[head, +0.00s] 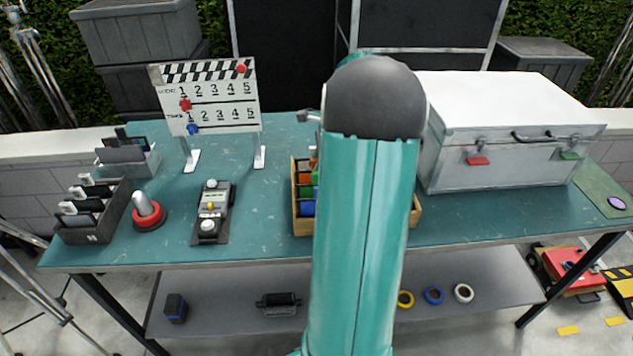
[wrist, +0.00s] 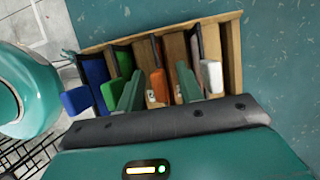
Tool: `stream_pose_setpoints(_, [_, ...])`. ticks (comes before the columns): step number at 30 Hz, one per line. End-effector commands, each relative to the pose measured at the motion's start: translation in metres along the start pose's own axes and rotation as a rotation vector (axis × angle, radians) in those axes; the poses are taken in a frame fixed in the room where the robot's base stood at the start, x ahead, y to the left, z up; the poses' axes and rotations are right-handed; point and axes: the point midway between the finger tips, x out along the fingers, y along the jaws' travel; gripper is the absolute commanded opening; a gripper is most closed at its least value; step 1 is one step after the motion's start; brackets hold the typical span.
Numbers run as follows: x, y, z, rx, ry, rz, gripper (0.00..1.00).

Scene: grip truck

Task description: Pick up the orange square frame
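A wooden box (head: 416,212) stands on the teal table and holds coloured flat pieces in slots. It also shows in the wrist view (wrist: 234,50). The orange frame (wrist: 158,86) stands in a middle slot, seen nearly edge-on, so its square shape is hidden. A bit of orange (head: 305,178) shows beside my arm in the head view. My gripper (wrist: 158,76) is open, with its two teal fingers over the box, one on each side of the orange frame. Contact cannot be told. In the head view my arm hides the gripper and much of the box.
Green (wrist: 112,94), blue (wrist: 76,100) and white (wrist: 211,75) pieces stand close to the fingers. A silver case (head: 500,150) is right of the box. A black device (head: 212,212) and clapper board (head: 210,98) are to its left, with bare tabletop between.

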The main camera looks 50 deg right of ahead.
Motion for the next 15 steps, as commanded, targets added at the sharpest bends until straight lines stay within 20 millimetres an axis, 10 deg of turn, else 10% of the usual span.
stream_pose_setpoints(7, [-0.0005,-0.0001,0.0001,0.0,0.0,0.0,0.0])
stream_pose_setpoints(15, [-0.0008,-0.0002,0.0001,-0.001,0.0,-0.001,0.0])
